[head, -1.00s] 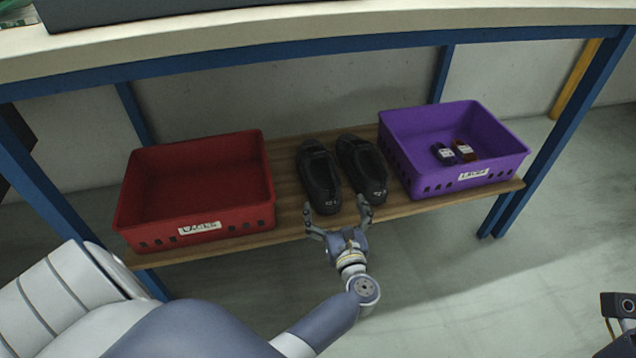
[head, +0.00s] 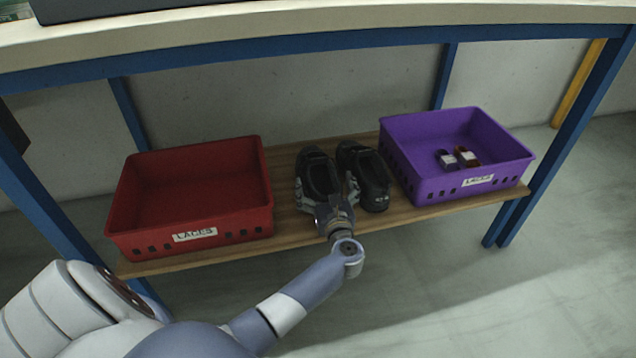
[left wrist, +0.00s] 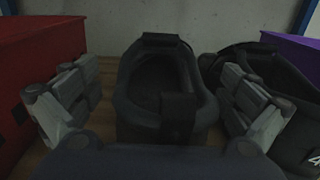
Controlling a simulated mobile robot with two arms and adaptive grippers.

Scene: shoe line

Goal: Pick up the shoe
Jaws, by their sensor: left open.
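Two black shoes stand side by side on the wooden shelf in the head view: the left shoe (head: 318,172) and the right shoe (head: 371,182). My left gripper (head: 326,190) is open, its fingers on either side of the left shoe's heel end. In the left wrist view the left shoe (left wrist: 157,85) lies between the two spread fingers of my gripper (left wrist: 160,105). The right shoe (left wrist: 262,75) is partly behind the right finger there. I cannot tell whether the fingers touch either shoe. My right gripper is not in view.
A red crate (head: 222,231) labelled LACES stands left of the shoes and looks empty. A purple crate (head: 428,188), also labelled LACES, stands to the right with two small items inside. A tabletop and blue frame overhang the shelf (head: 288,232).

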